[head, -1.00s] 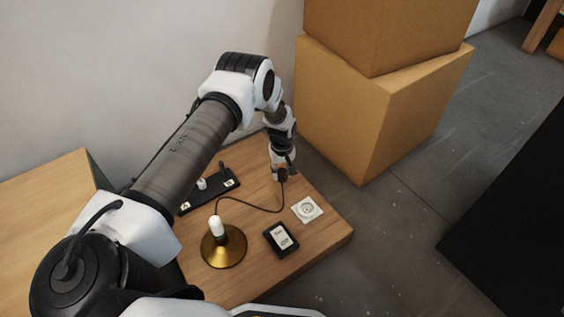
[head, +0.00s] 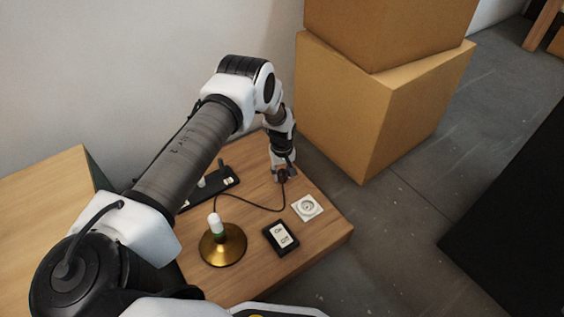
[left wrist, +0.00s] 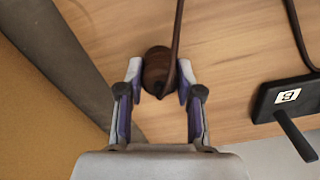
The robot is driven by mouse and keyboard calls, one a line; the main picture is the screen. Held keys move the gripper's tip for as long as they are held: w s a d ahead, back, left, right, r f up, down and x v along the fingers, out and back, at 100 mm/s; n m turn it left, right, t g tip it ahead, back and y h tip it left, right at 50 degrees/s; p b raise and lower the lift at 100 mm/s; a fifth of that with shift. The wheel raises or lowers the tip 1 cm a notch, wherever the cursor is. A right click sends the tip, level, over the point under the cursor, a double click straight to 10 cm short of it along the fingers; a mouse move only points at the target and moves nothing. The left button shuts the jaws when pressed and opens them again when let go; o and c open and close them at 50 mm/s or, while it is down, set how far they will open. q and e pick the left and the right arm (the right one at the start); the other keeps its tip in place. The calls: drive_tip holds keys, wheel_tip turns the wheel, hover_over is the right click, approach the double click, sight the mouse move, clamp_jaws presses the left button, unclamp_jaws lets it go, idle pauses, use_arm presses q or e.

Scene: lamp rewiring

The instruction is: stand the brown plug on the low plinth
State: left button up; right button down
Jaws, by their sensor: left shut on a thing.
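The brown plug (left wrist: 157,70) is between the two fingers of my left gripper (left wrist: 158,82), and its cord runs up out of the left wrist view. In the head view my left gripper (head: 284,172) is over the back right part of a low wooden plinth (head: 325,222), with the plug (head: 282,177) at its fingertips. The cord (head: 250,207) loops left across the wood toward the brass lamp base (head: 223,245). I cannot tell whether the plug touches the wood. My right gripper is not in view.
A black strip with a lever (head: 222,184) lies to the left. Cardboard boxes (head: 370,110) stand close behind, at the right.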

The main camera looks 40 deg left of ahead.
use_arm(q)
drive_tip(key=o, duration=1.2)
